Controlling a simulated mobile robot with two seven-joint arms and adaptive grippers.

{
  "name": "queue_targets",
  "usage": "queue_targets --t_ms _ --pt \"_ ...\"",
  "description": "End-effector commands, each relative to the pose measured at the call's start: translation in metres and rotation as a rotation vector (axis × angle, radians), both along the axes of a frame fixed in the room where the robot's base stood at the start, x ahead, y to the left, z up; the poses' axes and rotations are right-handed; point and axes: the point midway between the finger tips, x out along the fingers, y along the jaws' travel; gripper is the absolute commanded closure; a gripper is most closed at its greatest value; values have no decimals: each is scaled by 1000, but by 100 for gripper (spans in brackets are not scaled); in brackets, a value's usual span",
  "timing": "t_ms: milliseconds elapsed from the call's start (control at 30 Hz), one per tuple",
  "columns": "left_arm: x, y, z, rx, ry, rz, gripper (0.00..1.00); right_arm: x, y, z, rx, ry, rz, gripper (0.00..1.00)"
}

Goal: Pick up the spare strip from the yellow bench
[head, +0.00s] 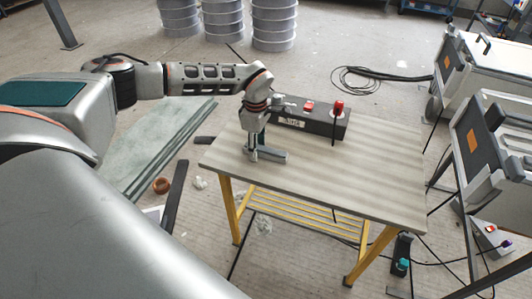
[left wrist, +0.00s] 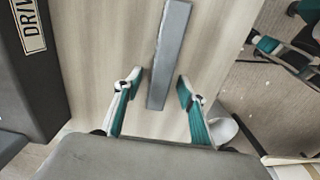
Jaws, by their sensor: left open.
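The spare strip (left wrist: 168,55) is a narrow flat grey bar lying on the wood-grained top of the yellow bench (head: 345,185). In the head view the strip (head: 273,155) lies near the bench's left edge, its left part hidden behind my gripper. My left gripper (head: 253,157) points down over the strip. In the left wrist view my left gripper (left wrist: 156,93) is open, with one finger on each side of the strip's near end and gaps showing between. I cannot tell its exact height above the top. My right gripper is not in view.
A dark box (head: 312,119) with red parts stands at the bench's back edge, close behind my left gripper. The bench's right part is clear. Grey machines (head: 495,130) stand at the right. Green sheets (head: 150,150) lie on the floor at left.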

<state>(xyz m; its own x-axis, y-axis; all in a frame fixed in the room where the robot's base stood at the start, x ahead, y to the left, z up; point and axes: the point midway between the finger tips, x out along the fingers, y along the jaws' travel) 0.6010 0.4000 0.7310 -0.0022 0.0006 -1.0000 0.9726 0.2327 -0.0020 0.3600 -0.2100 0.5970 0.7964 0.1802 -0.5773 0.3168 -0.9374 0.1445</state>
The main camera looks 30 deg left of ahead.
Motion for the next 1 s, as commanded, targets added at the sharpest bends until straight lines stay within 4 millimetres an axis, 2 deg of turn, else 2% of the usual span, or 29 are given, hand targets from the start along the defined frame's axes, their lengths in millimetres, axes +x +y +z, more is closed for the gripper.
queue_targets --t_ms 133,167,300,733,867,1000 --pt "1 0 2 -1 -2 0 60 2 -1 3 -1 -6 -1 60" --pt "1 0 2 -1 -2 1 65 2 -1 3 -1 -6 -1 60" --pt "1 0 2 -1 -2 1 100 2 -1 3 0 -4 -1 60" --pt "1 0 7 -1 -3 1 100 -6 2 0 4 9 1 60" --pt "2 0 19 -1 -5 2 100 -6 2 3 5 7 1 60" --pt "2 0 43 -1 -8 2 100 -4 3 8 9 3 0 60"
